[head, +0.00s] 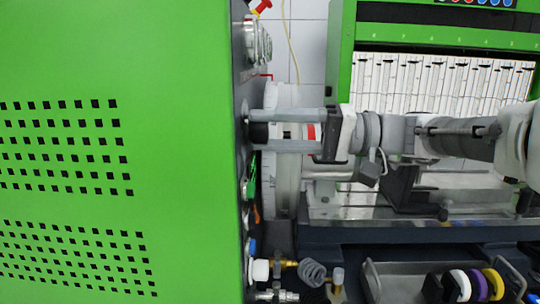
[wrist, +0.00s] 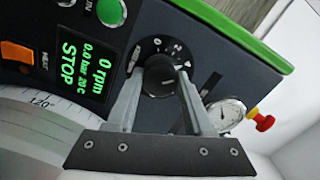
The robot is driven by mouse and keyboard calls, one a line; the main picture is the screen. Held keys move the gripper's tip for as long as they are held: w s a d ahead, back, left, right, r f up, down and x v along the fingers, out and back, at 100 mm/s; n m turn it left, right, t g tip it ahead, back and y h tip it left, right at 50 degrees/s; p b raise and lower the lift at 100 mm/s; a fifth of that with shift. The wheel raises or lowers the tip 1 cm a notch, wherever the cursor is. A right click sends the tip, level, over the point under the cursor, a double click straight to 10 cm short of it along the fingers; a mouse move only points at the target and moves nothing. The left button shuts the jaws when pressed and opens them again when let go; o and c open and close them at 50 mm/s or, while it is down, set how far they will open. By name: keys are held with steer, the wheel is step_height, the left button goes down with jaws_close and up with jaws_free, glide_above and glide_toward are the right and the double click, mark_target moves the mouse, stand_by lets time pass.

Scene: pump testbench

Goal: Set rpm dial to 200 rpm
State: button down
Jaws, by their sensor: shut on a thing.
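The rpm dial is a black round knob (wrist: 160,80) on the dark control panel, with white marks around it in the wrist view. My gripper (wrist: 160,92) is shut on this knob, one finger on each side. In the head view my gripper (head: 252,132) reaches left to the panel edge, and the black knob (head: 259,133) shows between its fingers.
A green button (wrist: 110,12) and an orange switch (wrist: 16,51) lie near the display. A pressure gauge (wrist: 226,114) and a red and yellow valve (wrist: 261,119) are right of the knob. The large green cabinet (head: 180,80) fills the left of the head view. A graduated wheel (head: 284,190) stands behind my gripper.

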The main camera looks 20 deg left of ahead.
steer(key=n+b, duration=0.7)
steer(key=b, duration=0.1)
steer(key=shift+n+b, duration=0.3)
steer(key=shift+b, duration=0.05)
steer(key=shift+c, duration=1.4)
jaws_free()
steer(key=p+v, duration=0.3)
steer(key=v, duration=1.4)
steer(key=shift+w+d+r+p, duration=0.15)
steer(key=shift+w+d+p, duration=0.05)
steer(key=shift+p, duration=0.15)
